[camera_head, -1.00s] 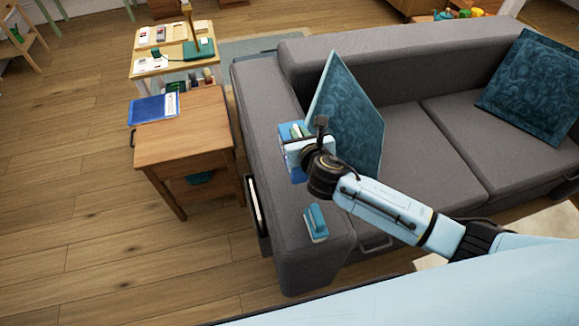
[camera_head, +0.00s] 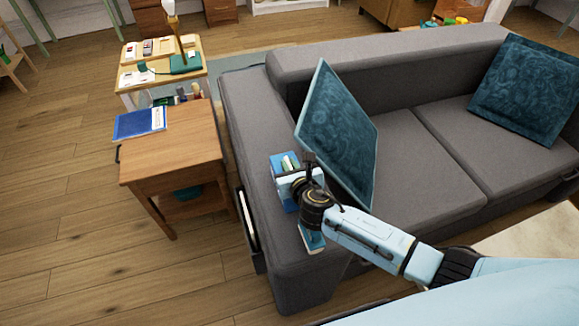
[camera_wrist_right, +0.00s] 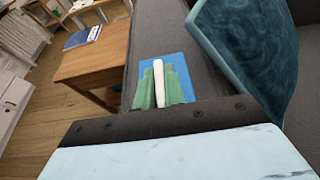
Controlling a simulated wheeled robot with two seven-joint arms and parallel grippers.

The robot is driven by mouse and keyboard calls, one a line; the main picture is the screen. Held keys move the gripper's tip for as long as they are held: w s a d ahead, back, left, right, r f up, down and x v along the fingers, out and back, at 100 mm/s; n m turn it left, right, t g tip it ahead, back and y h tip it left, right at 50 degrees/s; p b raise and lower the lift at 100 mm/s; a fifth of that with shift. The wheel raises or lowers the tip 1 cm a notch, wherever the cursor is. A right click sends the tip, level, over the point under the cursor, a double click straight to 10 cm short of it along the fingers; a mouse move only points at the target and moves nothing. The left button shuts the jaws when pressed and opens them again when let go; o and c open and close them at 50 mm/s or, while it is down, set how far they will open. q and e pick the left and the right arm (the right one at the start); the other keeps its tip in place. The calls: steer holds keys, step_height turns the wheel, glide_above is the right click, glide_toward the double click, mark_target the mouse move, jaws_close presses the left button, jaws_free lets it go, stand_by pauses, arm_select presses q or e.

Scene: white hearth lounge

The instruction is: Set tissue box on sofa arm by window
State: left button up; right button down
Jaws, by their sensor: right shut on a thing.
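In the right wrist view the box (camera_wrist_right: 184,72) shows beyond the gripper's body, with a pale upright piece between green parts, above the grey arm. Whether its base touches the arm is hard to tell. My left gripper is not in view.
A second blue item (camera_head: 312,240) lies on the sofa arm nearer me, partly hidden by my right arm. A teal cushion (camera_head: 338,130) leans close beside the gripper. A wooden side table (camera_head: 175,145) with a blue book (camera_head: 138,123) stands left of the sofa.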

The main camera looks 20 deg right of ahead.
steer(key=shift+f, duration=0.15)
steer(key=c, duration=1.5)
jaws_free()
